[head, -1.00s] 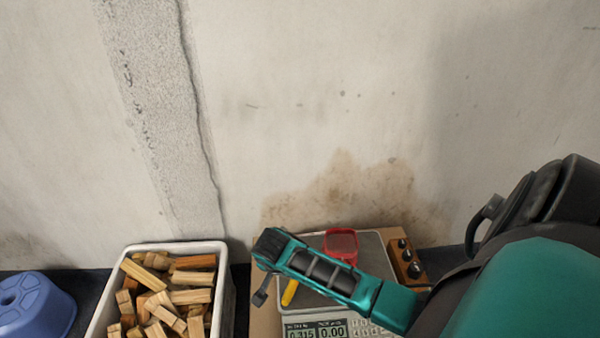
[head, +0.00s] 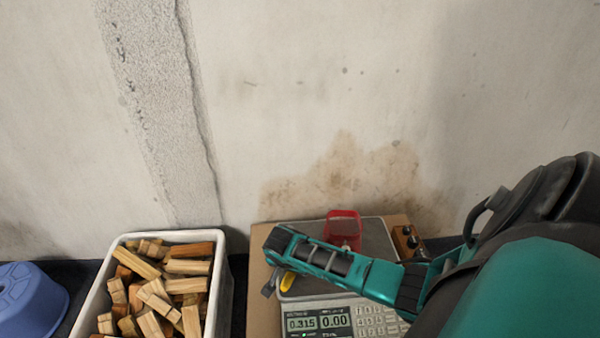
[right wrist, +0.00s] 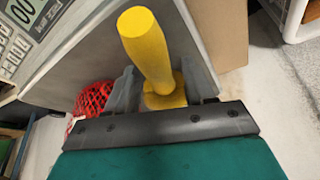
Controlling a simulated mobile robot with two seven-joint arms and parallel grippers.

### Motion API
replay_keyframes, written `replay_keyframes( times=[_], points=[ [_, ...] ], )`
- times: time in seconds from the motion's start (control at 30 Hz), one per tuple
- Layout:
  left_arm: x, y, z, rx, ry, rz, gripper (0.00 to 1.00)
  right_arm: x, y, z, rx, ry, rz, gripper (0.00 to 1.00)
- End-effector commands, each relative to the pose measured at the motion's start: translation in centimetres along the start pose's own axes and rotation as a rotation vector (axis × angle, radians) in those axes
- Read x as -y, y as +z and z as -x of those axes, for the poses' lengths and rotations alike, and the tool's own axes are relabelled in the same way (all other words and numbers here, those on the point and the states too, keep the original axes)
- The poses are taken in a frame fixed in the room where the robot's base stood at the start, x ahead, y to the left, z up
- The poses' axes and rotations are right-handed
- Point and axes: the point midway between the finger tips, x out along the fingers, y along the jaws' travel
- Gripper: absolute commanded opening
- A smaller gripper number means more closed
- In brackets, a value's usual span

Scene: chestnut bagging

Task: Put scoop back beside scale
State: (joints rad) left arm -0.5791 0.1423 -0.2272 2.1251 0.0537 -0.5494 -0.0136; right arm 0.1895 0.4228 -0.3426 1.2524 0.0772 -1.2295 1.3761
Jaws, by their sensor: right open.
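The scale (head: 375,233), with a metal plate and a lit display (head: 320,322), sits at the lower middle of the head view. My right gripper (head: 277,284) hangs over the scale's left side beside a yellow handle (head: 288,281), likely the scoop's. In the right wrist view the yellow handle (right wrist: 145,45) stands between the two open fingers of my right gripper (right wrist: 160,85). Its lower end, with a round yellow collar, is partly hidden by the gripper body. I cannot tell whether the fingers touch it. My left gripper is out of view.
A red open container (head: 343,226) stands behind my right arm at the scale. A white crate of wooden pieces (head: 222,290) is left of it, and a blue stool (head: 30,298) farther left. Cardboard (head: 262,275) lies under the scale. A red mesh item (right wrist: 93,97) shows in the wrist view.

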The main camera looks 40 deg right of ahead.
Motion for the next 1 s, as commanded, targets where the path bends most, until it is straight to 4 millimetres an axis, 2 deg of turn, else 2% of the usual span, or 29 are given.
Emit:
replay_keyframes(
  times=[0.2, 0.77, 1.0],
  points=[
    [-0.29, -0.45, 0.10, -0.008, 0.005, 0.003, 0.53, 0.02, -0.05, 0.01, 0.000, -0.001, 0.000, 0.53],
    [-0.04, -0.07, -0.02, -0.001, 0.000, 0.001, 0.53, -0.01, -0.02, 0.00, 0.000, 0.000, 0.000, 0.00],
    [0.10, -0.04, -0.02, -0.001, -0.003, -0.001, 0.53, 0.01, -0.03, 0.01, -0.001, -0.001, 0.000, 0.00]
  ],
)
